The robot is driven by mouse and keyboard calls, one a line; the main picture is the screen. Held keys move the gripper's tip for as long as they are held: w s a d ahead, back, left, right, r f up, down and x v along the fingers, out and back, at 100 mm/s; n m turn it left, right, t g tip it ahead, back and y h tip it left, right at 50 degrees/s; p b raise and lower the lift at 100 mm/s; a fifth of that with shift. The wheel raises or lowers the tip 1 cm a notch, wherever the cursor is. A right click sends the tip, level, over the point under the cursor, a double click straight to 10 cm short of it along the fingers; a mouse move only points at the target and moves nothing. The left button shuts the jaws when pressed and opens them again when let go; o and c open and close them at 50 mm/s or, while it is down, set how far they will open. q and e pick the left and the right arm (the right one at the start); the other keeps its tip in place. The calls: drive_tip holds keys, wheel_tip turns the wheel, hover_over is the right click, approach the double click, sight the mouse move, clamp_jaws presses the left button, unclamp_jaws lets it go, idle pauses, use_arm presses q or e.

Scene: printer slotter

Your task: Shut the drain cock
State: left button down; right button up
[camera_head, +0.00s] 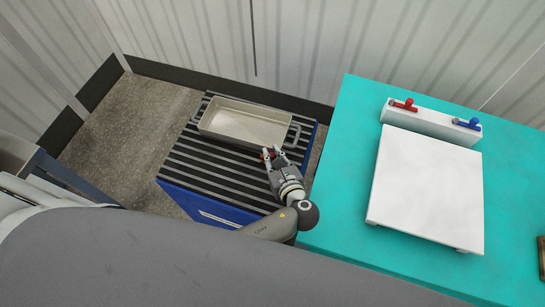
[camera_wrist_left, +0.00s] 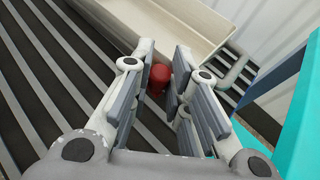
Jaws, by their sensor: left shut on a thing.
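A small red knob, seemingly the drain cock's handle, shows between my left fingers in the left wrist view (camera_wrist_left: 159,76). It sits at the near right side of a cream tray (camera_head: 248,124). In the head view it is mostly covered by my left gripper (camera_head: 271,156), which reaches in from below right. The left gripper is shut on the red knob; the fingers stand on either side of it. The cock's body and the angle of its handle are hidden. My right gripper is not in view.
The tray has side handles and rests on a blue box with a dark slatted top (camera_head: 190,160). Close on the right is a teal table (camera_head: 345,190) with a white panel (camera_head: 428,190). Behind the panel, a white block carries a red valve (camera_head: 404,104) and a blue valve (camera_head: 468,123).

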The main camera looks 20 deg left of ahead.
use_arm(q)
drive_tip(key=c, duration=1.4)
unclamp_jaws()
drive_tip(key=shift+o, duration=0.2)
